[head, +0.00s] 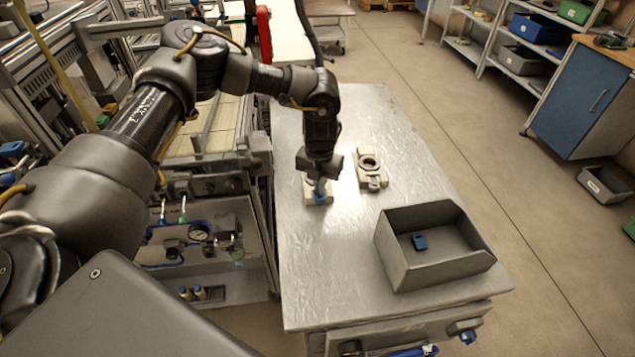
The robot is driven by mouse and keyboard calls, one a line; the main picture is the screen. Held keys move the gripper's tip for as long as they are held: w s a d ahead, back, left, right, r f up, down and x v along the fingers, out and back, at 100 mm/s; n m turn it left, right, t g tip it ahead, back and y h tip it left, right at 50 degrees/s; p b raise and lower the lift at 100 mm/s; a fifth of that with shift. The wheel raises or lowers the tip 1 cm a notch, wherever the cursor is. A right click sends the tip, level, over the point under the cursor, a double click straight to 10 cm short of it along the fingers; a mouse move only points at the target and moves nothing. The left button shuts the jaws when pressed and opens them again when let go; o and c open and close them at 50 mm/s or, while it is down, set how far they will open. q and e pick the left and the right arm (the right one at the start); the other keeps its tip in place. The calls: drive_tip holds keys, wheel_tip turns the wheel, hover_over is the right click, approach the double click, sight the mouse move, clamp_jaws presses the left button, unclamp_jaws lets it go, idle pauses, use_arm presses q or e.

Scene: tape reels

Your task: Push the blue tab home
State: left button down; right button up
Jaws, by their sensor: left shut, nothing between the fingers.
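My left gripper (320,184) points down over the table, shut and empty, with its fingertips at a small blue tab (320,198). The tab is at the near edge of a pale, beige block (308,190) on the metal table. My gripper hides much of this block, and I cannot tell whether the fingertips touch the tab or how far in it sits. A second beige block (361,179) with a round ring lies to the right, apart from the gripper. My right gripper is not in view.
A grey open bin (388,253) stands on the table (320,290) at the near right, with a loose blue piece (420,242) inside. The table's near left part is clear. Machinery with a gauge (198,233) borders the left edge. A blue cabinet (590,105) stands farther right.

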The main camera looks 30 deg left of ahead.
use_arm(q)
drive_tip(key=shift+r+p, duration=0.45)
drive_tip(key=shift+p, duration=0.1)
wheel_tip(320, 180, up, 6)
drive_tip(key=p, duration=0.4)
drive_tip(key=shift+p, duration=0.35)
